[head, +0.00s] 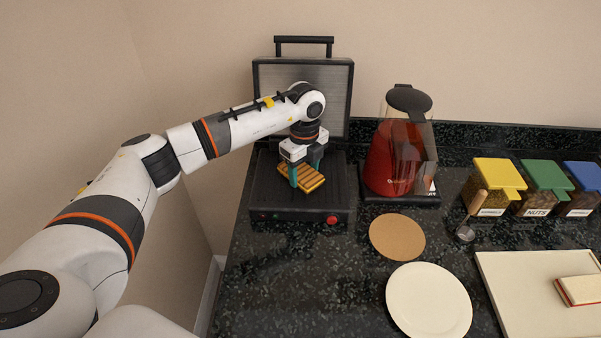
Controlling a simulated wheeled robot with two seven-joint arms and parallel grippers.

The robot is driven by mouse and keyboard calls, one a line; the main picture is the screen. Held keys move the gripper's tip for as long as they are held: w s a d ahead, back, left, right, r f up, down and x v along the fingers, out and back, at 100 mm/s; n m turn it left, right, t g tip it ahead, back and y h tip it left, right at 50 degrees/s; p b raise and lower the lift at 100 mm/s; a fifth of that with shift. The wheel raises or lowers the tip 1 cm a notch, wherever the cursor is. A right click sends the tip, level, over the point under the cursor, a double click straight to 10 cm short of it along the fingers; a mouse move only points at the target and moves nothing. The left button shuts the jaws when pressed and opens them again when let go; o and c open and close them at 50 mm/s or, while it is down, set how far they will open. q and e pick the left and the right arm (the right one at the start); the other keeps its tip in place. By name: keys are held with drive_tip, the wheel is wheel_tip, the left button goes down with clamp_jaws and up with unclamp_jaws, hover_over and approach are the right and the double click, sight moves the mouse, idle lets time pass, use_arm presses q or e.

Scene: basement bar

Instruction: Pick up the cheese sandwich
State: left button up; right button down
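The cheese sandwich (309,182) is brown with dark grill stripes and a yellow cheese edge. It is at the black plate of an open grill press (335,200), slightly turned. My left gripper (304,171) points down over it from above. Its two teal-tipped fingers stand apart, one at the near left side of the sandwich and one at the far right side. I cannot tell whether they press on the sandwich or whether it is lifted. The gripper hides part of its far side. My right gripper is not in view.
The grill's raised lid (336,90) stands close behind the arm. A red jug on a base (397,155) is to the right. A round brown mat (397,237), a white plate (428,302), a cutting board (525,300) and lidded jars (493,187) lie farther right.

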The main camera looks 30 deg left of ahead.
use_arm(q)
drive_tip(key=c, duration=0.6)
drive_tip(key=shift+o, duration=0.2)
drive_tip(key=shift+r, duration=0.15)
